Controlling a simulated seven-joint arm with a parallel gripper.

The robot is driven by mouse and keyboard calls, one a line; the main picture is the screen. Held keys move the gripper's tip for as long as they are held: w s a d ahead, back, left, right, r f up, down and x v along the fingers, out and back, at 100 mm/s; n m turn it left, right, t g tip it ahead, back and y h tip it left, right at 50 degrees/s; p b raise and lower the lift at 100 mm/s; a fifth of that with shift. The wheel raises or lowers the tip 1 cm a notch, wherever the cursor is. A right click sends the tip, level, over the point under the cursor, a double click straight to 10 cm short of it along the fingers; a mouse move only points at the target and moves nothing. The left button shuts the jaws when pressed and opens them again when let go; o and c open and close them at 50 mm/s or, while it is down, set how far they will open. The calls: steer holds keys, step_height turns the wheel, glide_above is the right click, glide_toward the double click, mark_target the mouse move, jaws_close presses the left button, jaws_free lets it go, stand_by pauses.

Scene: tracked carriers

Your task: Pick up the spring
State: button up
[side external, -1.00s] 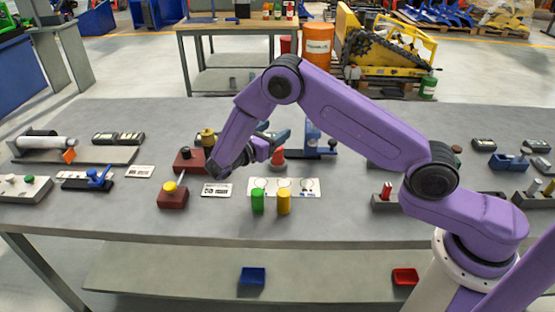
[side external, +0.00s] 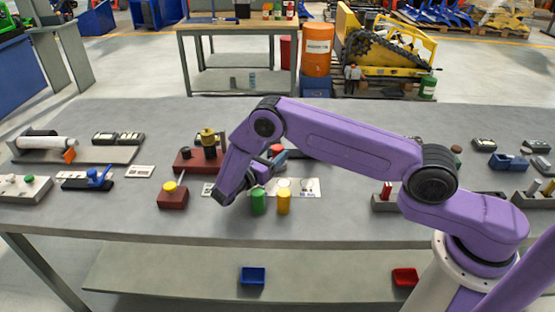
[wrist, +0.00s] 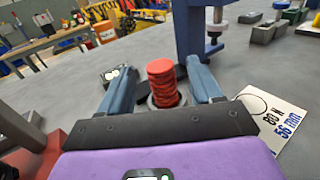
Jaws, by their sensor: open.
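The spring (wrist: 162,78) is a red coil standing upright on a grey round base in the wrist view. In the side view only a small red part of it (side external: 277,149) shows beside my gripper; the arm hides much of the area. My gripper (wrist: 163,72) has its two blue fingers apart, one to the left and one to the right of the spring. The spring appears between or just beyond the fingertips; whether they touch it is unclear. In the side view my gripper (side external: 272,164) is low over the bench, pointing away from the camera.
A blue upright stand (wrist: 190,30) rises close behind the right finger. A white label card (wrist: 272,120) lies to the right. Green (side external: 258,201) and yellow (side external: 284,202) cylinders stand near the gripper. A dark red block with a yellow knob (side external: 171,195) sits to the left.

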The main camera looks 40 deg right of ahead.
steer(key=d, duration=0.2)
steer(key=w+d, duration=0.1)
steer(key=d, duration=0.2)
steer(key=shift+a+r, duration=0.1)
jaws_close()
